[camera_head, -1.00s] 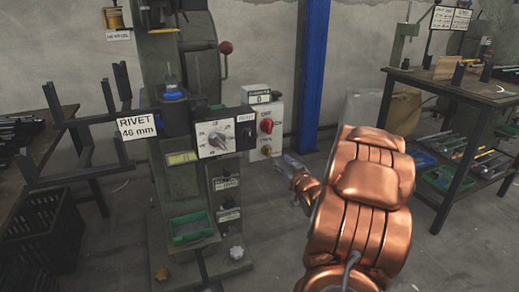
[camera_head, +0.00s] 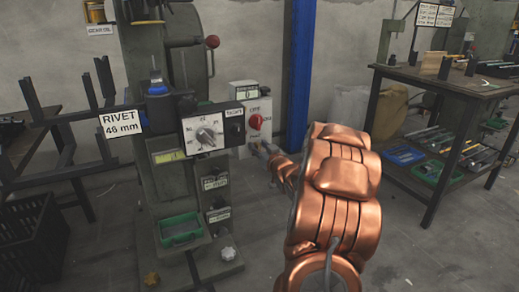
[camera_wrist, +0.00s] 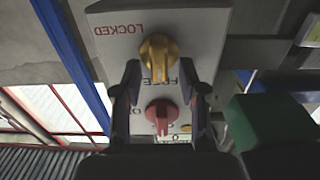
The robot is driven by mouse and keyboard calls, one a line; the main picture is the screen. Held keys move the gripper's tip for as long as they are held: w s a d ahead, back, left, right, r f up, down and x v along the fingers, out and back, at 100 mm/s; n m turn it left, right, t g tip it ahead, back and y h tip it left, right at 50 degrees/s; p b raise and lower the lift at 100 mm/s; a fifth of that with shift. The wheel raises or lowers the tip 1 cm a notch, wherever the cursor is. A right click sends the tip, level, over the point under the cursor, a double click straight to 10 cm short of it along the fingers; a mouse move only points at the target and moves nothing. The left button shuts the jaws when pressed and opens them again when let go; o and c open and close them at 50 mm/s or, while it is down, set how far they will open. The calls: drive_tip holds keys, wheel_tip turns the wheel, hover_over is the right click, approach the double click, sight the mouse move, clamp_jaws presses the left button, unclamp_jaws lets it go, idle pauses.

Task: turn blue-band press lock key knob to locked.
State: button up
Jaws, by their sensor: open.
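The press with the blue band (camera_head: 157,89) stands at the left of the head view, with a grey control box (camera_head: 238,94) at its right. In the wrist view, upside down, the box carries a yellow key knob (camera_wrist: 159,56) and a red knob (camera_wrist: 162,114). The label LOCKED (camera_wrist: 118,29) is beside the yellow knob; its grip looks upright in that picture. My gripper (camera_wrist: 163,84) is open, its two fingers on either side near the yellow knob; contact cannot be told. In the head view my gripper (camera_head: 264,148) hides the yellow knob.
The press has a dial panel (camera_head: 208,132) and a red-balled lever (camera_head: 212,42) above. A green tray (camera_head: 180,230) is low on it. A blue post (camera_head: 299,75) stands behind my arm. A workbench (camera_head: 450,82) is at right; open floor lies between.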

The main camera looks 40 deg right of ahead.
drive_tip(key=shift+c, duration=0.4)
clamp_jaws()
drive_tip(key=shift+r+m+p, duration=0.2)
drive_tip(key=shift+m+p, duration=0.1)
drive_tip(key=shift+p, duration=0.55)
drive_tip(key=m+p, duration=0.1)
drive_tip(key=p, duration=0.2)
drive_tip(key=shift+d+r+m+p, duration=0.1)
drive_tip(key=shift+r+m+p, duration=0.05)
drive_tip(key=shift+m+p, duration=0.15)
drive_tip(key=m+p, duration=0.4)
drive_tip(key=f+m+p, duration=0.1)
drive_tip(key=m+p, duration=0.3)
drive_tip(key=p, duration=0.1)
drive_tip(key=d+m+p, duration=0.1)
drive_tip(key=m+p, duration=0.4)
drive_tip(key=shift+s+d+f, duration=0.1)
drive_tip(key=shift+s+f, duration=0.15)
drive_tip(key=shift+f, duration=0.15)
drive_tip(key=shift+f+m, duration=0.2)
drive_tip(key=shift+m, duration=1.1)
